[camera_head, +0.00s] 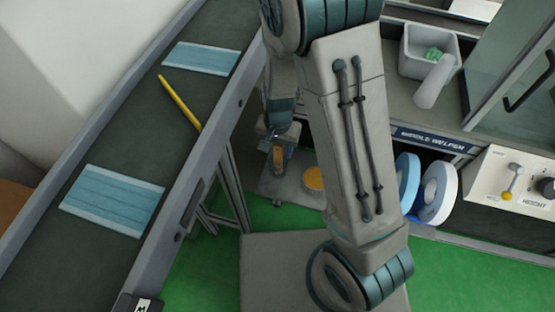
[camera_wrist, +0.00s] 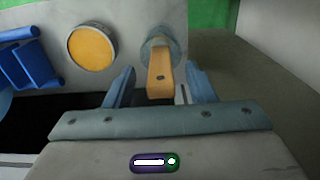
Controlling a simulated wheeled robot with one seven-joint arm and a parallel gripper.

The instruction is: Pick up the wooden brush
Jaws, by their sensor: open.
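The wooden brush (camera_wrist: 159,80) has a tan handle with a dark hole near its end and a round grey-blue part at the far end. In the wrist view it lies between the two fingers of my gripper (camera_wrist: 160,88), with a gap on both sides. My gripper is open. In the head view the tan handle (camera_head: 278,159) shows just below my gripper (camera_head: 277,138), over the low grey shelf (camera_head: 270,187). My arm and gripper hide part of that area.
A round yellow-topped item (camera_head: 313,179) sits close to the brush; it also shows in the wrist view (camera_wrist: 92,46). Blue and white rolls (camera_head: 436,193) stand at the right under the bench. The conveyor (camera_head: 130,130) with blue masks (camera_head: 112,200) and a yellow stick (camera_head: 179,103) is at left.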

